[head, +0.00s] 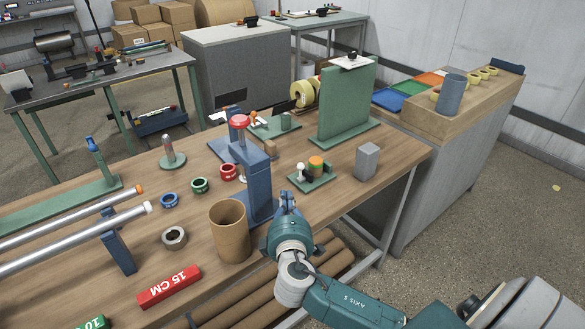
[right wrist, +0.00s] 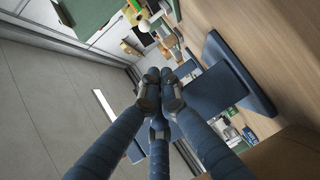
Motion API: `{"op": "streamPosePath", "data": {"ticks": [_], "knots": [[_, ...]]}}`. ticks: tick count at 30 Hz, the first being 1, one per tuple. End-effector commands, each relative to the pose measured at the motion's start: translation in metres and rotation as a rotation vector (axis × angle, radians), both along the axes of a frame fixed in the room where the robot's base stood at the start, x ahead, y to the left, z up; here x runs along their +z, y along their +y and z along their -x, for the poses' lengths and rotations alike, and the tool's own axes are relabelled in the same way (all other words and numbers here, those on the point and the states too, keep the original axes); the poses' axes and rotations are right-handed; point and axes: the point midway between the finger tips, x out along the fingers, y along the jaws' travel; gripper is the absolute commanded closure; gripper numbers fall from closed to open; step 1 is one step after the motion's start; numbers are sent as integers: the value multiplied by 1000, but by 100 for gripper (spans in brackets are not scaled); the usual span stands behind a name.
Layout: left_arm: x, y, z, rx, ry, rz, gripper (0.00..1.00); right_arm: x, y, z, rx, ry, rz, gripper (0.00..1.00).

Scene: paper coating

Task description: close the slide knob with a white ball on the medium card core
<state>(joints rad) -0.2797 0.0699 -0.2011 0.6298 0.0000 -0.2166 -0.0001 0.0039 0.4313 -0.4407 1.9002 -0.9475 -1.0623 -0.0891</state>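A small green fixture (head: 325,182) sits on the wooden table in the head view. It carries a knob with a white ball (head: 301,168) on its left and an orange-brown core (head: 316,163) beside it. The white ball also shows near the top of the right wrist view (right wrist: 144,26). My right gripper (head: 287,197) is in front of this fixture, apart from it. In the right wrist view its fingertips (right wrist: 160,92) are drawn close together with nothing between them. My left gripper is not in view.
A blue press stand (head: 259,175) with a red knob stands just left of my right gripper. A cardboard tube (head: 230,230) stands nearer. A grey block (head: 368,160) is right of the fixture. An upright green panel (head: 347,100) stands behind it.

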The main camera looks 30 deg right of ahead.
Motion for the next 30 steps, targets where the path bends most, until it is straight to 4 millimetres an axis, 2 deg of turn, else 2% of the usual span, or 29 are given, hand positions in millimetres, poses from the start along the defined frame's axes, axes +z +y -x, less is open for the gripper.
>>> {"op": "streamPosePath", "data": {"ticks": [6, 10, 14, 18, 24, 30], "knots": [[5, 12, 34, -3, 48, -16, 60, -1, -13, -22, -2, 0, 3, 100], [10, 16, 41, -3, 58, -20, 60, -4, -26, -46, -3, 0, 4, 100], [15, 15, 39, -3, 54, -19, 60, -8, -39, -70, -3, 0, 4, 100], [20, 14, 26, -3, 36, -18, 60, -12, -54, -89, -3, 2, 4, 100], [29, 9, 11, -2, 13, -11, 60, -18, -78, -95, -1, 2, 3, 100], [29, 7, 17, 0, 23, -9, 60, -22, -85, -96, 0, 1, 0, 100]]}}
